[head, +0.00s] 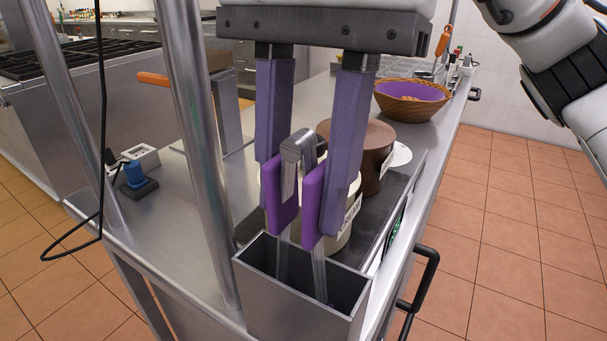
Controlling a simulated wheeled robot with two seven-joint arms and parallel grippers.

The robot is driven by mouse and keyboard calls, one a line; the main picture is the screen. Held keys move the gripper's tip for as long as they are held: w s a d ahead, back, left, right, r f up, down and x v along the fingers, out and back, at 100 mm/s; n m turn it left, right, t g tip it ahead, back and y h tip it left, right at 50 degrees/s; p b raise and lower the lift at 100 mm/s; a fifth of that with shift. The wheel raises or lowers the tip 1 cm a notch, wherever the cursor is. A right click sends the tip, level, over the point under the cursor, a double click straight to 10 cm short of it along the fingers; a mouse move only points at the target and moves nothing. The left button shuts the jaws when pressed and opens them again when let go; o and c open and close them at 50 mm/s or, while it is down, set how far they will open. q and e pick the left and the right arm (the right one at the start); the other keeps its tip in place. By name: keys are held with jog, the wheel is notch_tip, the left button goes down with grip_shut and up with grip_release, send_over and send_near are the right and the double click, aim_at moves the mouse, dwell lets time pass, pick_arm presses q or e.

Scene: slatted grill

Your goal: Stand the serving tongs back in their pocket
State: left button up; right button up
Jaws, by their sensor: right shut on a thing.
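The serving tongs (291,152) are metal with a bent top and purple grip pads. They hang upright in the middle of the head view. My right gripper (298,200), with long lavender fingers pointing down, is shut on them around the pads. The pocket (298,312) is an open-topped grey metal box at the counter's near end, directly below. The two tong legs reach down past its rim into the opening. Their lower tips are hidden inside, so I cannot tell whether they touch the bottom. My left gripper is not in view.
Behind the pocket stand a cream lidded container (346,222) and a brown round container (373,140). A basket with purple lining (411,98) is farther back. A metal post (201,150) rises left of the pocket. A black handle (425,280) sticks out right.

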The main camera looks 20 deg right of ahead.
jog(key=shift+f+b, duration=0.6)
jog(key=shift+f, duration=0.25)
jog(key=shift+f+b, duration=0.35)
jog(key=shift+f, duration=0.15)
jog(key=o, duration=1.3)
jog(key=shift+o, duration=0.2)
notch_tip(320, 180, up, 10)
jog(key=w+d+p, duration=0.1)
jog(key=p, duration=0.3)
jog(key=shift+d+r+p, duration=0.15)
jog(key=shift+p, duration=0.25)
